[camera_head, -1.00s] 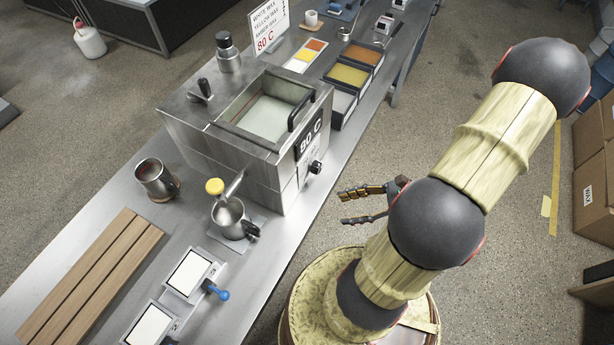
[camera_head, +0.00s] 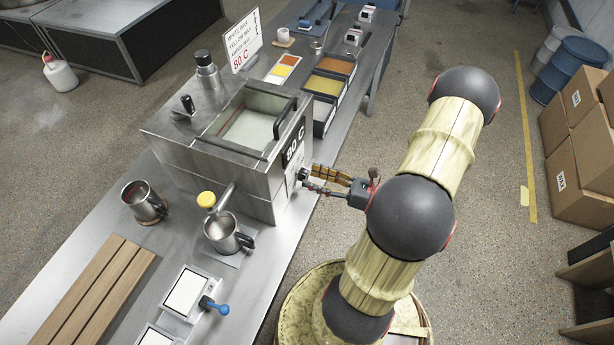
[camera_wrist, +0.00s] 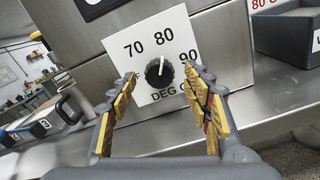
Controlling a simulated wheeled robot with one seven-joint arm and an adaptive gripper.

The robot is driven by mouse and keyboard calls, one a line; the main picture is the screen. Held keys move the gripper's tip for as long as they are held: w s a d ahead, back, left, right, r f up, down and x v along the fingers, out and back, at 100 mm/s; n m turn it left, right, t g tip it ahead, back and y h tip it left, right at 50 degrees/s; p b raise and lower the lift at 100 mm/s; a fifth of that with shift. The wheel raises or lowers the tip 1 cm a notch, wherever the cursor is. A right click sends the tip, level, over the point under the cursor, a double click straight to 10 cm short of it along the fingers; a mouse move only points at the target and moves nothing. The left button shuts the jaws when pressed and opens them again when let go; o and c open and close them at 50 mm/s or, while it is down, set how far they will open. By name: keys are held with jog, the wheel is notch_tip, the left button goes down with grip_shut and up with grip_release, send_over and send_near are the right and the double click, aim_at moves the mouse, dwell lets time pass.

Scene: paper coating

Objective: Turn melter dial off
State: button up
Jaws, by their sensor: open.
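The melter (camera_head: 235,140) is a steel box on the bench with an open top vat and a display plate reading 80 C. Its black dial (camera_wrist: 159,72) sits on a white plate marked 70, 80, 90 and DEG C in the wrist view. The dial's white pointer line points up, near the 80. My gripper (camera_wrist: 165,82) is open, with one yellow-padded finger on each side of the dial; I cannot tell whether either touches it. In the head view my gripper (camera_head: 306,181) is at the melter's front face, and its fingers largely cover the dial.
The steel bench (camera_head: 275,262) runs along the melter. A metal pitcher (camera_head: 224,233) stands under the yellow-knobbed spout, and a metal cup (camera_head: 143,203) stands to the left. Wax trays (camera_head: 330,84) lie beyond the melter. Boxes (camera_head: 575,185) stand on the floor at right.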

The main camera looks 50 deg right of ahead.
aim_at(302, 174)
jog(key=shift+x, duration=1.35)
jog(key=shift+c, duration=0.4)
jog(key=c, duration=1.1)
